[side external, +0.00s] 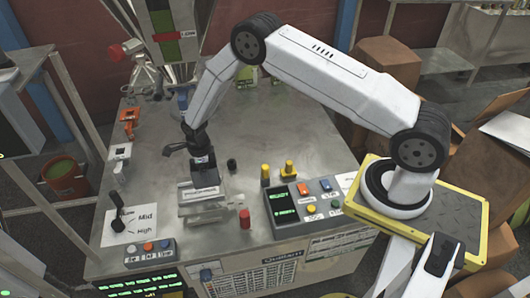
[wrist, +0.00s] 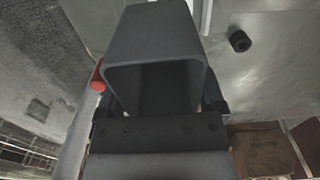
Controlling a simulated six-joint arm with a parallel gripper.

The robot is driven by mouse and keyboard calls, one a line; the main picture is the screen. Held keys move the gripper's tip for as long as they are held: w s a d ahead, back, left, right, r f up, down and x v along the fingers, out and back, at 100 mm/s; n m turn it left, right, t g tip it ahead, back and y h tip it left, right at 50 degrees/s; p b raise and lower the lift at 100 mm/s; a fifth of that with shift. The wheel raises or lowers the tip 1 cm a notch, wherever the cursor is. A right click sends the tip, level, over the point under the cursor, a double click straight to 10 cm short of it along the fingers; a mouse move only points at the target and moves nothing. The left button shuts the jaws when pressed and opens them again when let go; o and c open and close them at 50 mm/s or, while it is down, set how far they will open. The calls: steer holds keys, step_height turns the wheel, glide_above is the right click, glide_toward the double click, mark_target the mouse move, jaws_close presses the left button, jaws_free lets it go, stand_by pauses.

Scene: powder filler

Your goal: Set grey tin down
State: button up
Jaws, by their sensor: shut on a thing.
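The grey tin (wrist: 150,30) is a dark, square-sided, open-mouthed box that fills the middle of the wrist view. My gripper (wrist: 160,106) is shut on it, with a finger at each side. In the side external view my gripper (side external: 203,158) points down at the table, and the small dark tin (side external: 206,179) is below it. The tin is just above or on a pale metal platform (side external: 204,210) near the table's front. I cannot tell whether it touches the platform. The tin's inside is in shadow.
A red knob (side external: 245,219), a black knob (side external: 232,165) and yellow knobs (side external: 289,168) stand right of the platform, near a control panel (side external: 288,222). A lever (side external: 117,213) with Mid and High labels is at left. The metal table (side external: 250,120) is clear behind.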

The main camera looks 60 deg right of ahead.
steer(key=shift+w+f, duration=1)
steer(key=shift+f, duration=0.2)
steer(key=shift+w+f, duration=1)
steer(key=shift+f, duration=0.2)
steer(key=shift+w+f, duration=0.25)
steer(key=shift+f, duration=1.65)
steer(key=shift+f, duration=0.15)
steer(key=o, duration=1)
step_height(320, 180, up, 12)
